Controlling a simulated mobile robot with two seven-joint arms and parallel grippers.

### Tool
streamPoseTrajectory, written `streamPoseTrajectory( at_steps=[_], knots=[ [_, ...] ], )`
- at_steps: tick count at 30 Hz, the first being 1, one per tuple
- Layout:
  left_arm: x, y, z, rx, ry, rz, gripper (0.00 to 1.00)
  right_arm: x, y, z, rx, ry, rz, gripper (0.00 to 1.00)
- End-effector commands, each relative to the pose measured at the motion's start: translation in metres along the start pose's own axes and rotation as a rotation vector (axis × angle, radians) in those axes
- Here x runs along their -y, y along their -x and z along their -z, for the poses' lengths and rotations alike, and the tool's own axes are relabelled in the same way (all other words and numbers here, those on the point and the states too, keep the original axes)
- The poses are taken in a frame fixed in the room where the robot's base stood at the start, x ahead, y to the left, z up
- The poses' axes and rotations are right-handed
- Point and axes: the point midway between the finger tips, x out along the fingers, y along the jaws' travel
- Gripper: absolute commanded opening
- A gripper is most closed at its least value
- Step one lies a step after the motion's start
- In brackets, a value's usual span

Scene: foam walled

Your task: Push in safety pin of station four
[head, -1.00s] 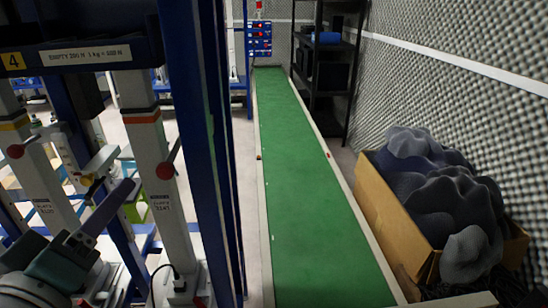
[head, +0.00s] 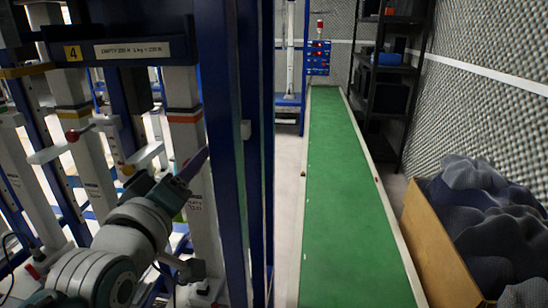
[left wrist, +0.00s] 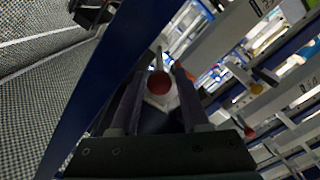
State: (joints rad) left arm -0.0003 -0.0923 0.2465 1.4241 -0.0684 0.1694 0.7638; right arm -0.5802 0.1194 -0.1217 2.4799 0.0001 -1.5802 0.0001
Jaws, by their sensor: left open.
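The station four sign (head: 72,53) is on the dark crossbar at upper left in the head view. Below it stands a white post with an orange band (head: 184,117). My left gripper (head: 196,164) is raised in front of this post. In the left wrist view, a red ball knob (left wrist: 159,84), seemingly the safety pin's, shows between the two fingers of my left gripper (left wrist: 164,68). The fingers are open, with gaps beside the knob; I cannot tell its exact depth between them. In the head view my gripper hides this knob. My right gripper is not in view.
A blue upright (head: 240,170) stands just right of my left gripper. Other posts with red knobs (head: 72,135) are to the left. A green walkway (head: 345,190) runs clear along the right, beside a cardboard box (head: 440,245) of grey foam.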

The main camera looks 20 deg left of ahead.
Motion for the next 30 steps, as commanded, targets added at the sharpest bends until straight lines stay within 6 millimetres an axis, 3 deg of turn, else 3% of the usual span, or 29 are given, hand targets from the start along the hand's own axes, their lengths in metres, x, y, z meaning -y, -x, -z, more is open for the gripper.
streamPoseTrajectory(
  at_steps=[8,21,30],
  knots=[
    [-0.0001,-0.0025,0.0001,0.000,0.000,0.000,0.46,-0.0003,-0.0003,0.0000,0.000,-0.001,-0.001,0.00],
    [-0.0002,-0.0022,-0.0001,0.001,0.000,0.000,0.00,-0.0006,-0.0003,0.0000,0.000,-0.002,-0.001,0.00],
    [-0.0002,-0.0021,-0.0002,0.001,0.000,0.000,0.00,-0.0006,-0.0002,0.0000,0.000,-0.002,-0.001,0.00]
  ],
)
